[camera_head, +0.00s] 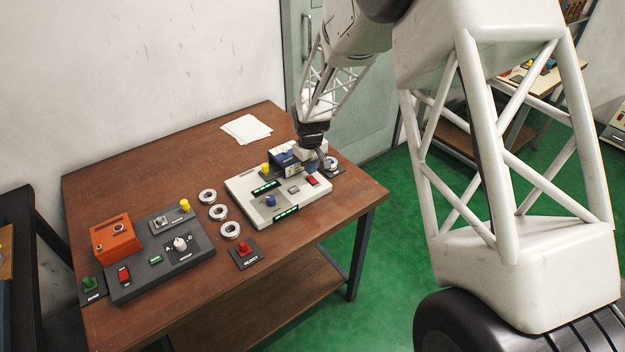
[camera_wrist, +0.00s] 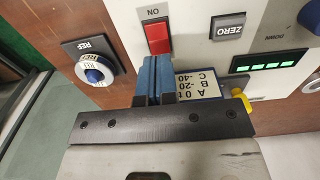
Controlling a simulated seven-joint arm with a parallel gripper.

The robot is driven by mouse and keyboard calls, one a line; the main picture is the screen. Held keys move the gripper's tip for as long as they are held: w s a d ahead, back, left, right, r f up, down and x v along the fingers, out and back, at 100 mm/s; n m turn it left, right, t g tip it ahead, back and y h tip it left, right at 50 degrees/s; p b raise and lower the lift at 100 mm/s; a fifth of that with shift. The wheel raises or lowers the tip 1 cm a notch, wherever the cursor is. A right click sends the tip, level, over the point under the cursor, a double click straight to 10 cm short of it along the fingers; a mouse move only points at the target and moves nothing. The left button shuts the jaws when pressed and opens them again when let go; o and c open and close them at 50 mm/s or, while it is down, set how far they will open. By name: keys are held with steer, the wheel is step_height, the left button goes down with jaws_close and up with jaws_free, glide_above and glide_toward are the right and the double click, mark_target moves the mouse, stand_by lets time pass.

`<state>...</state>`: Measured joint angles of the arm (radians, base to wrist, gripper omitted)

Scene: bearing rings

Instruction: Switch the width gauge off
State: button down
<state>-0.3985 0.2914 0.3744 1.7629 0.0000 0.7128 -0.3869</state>
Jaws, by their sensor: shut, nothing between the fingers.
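The width gauge (camera_head: 240,190) is a pale panel on the table, and it also shows in the wrist view (camera_wrist: 205,60). Its red rocker switch (camera_head: 312,181), marked ON, shows in the wrist view (camera_wrist: 158,38) just beyond my fingertips. Its display (camera_wrist: 265,63) is lit with green marks. My gripper (camera_head: 311,170) is shut and empty, with its blue fingers (camera_wrist: 153,68) together at the switch's near edge. Whether they touch the switch I cannot tell. A grey ZERO button (camera_wrist: 228,27) sits beside the switch.
A REF post with a ring (camera_wrist: 93,70) stands left of the gauge in the wrist view. A yellow knob (camera_wrist: 240,97) and a lettered card are close to my fingers. Three loose rings (camera_head: 219,213), a dark control panel (camera_head: 195,247) and an orange box (camera_head: 115,237) lie farther left.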

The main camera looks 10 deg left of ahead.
steer(key=shift+f, duration=1.3)
stand_by(1.5)
steer(key=shift+r, duration=3.55)
steer(key=shift+r, duration=0.1)
